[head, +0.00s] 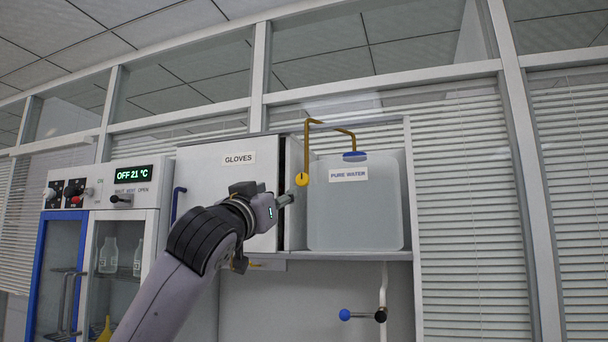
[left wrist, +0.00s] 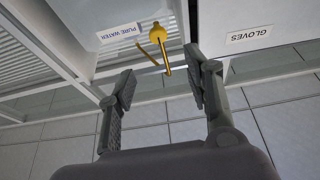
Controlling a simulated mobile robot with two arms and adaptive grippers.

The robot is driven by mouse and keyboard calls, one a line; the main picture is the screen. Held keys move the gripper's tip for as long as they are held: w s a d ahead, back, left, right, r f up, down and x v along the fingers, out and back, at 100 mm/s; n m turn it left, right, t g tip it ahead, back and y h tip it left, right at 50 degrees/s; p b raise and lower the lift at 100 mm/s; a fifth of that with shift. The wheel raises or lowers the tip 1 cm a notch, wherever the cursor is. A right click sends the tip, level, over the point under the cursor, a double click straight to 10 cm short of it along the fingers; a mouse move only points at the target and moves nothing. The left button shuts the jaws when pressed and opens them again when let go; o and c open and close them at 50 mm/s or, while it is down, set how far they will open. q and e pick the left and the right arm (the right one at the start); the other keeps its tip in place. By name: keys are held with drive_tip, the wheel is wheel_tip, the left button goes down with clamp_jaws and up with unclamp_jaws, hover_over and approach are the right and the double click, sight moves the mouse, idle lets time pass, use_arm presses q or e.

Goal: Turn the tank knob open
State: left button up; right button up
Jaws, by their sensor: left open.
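The white water tank (head: 355,215) labelled "PURE WATER" stands on a shelf, with a blue cap on top. A yellow pipe (head: 307,140) runs over it and ends in a round yellow knob (head: 302,180) at the tank's upper left. My left gripper (head: 287,199) is just left of and below this knob, not touching it as far as I see. In the left wrist view, which is upside down, the yellow knob (left wrist: 157,32) shows beyond the two spread fingers of the left gripper (left wrist: 161,68), with nothing between them. My right gripper is out of view.
A white cabinet labelled "GLOVES" (head: 225,168) is left of the tank, partly behind my left arm. Below the shelf are a blue-ended lever (head: 345,314) and a pipe.

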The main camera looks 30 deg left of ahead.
use_arm(q)
drive_tip(key=p, duration=0.3)
approach(302, 180)
drive_tip(key=r, duration=0.1)
drive_tip(key=p+x, duration=0.4)
drive_tip(key=x, duration=0.3)
drive_tip(key=shift+w+a+p, duration=0.15)
drive_tip(key=shift+w+p, duration=0.15)
drive_tip(key=shift+p, duration=0.1)
drive_tip(key=shift+w+a+r+p, duration=0.15)
drive_tip(key=shift+w+p, duration=0.15)
drive_tip(key=shift+w, duration=0.45)
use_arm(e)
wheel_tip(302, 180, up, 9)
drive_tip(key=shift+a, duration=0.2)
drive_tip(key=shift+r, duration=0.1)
use_arm(q)
clamp_jaws()
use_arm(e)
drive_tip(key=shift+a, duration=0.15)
